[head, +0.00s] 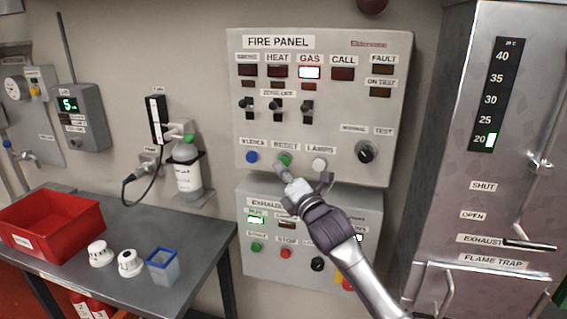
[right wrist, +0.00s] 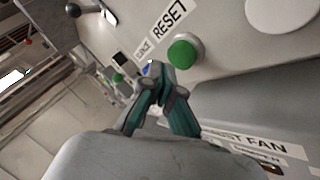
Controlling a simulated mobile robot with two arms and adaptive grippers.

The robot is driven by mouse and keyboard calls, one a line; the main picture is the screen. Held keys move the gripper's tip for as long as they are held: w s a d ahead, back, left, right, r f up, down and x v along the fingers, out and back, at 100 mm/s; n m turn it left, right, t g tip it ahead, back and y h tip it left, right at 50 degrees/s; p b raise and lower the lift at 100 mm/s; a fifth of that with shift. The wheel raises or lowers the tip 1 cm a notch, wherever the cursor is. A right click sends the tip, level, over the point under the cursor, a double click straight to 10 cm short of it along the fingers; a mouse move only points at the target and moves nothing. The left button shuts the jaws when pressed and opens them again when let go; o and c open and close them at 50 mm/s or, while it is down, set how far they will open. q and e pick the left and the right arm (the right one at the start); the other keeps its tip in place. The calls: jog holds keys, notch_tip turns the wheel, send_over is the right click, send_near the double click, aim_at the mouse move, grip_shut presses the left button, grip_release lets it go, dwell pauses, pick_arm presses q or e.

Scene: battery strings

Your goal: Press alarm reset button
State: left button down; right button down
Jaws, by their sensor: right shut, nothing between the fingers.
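The grey fire panel (head: 325,128) hangs on the wall with a lit GAS lamp (head: 309,72). Its green button under the RESET label (head: 286,159) is partly hidden by my right gripper (head: 283,169). In the right wrist view the green RESET button (right wrist: 183,53) shows whole. There my right gripper (right wrist: 157,80) has its fingers together, empty, with the tips just to the lower left of the button. I cannot tell how far the tips stand from the panel face. My left gripper is not in view.
A blue button (head: 252,156) and a white LAMPS button (head: 319,165) flank RESET. The exhaust fan panel (head: 262,264) is below. A table with a red bin (head: 50,228) stands left, a steel cabinet (head: 487,175) right.

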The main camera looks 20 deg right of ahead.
jog(key=shift+w+d, duration=0.15)
jog(key=shift+w, duration=0.1)
jog(key=shift+w+d, duration=0.45)
jog(key=shift+w, duration=0.1)
dwell(1.2)
jog(key=shift+s+a, duration=0.6)
jog(key=shift+s, duration=0.3)
jog(key=shift+a+p, duration=0.1)
jog(key=shift+p, duration=0.2)
jog(key=s+a, duration=0.1)
jog(key=s, duration=0.1)
jog(key=s+a+p, duration=0.1)
jog(key=s, duration=0.1)
jog(key=shift+s+a, duration=0.1)
jog(key=shift+a, duration=0.25)
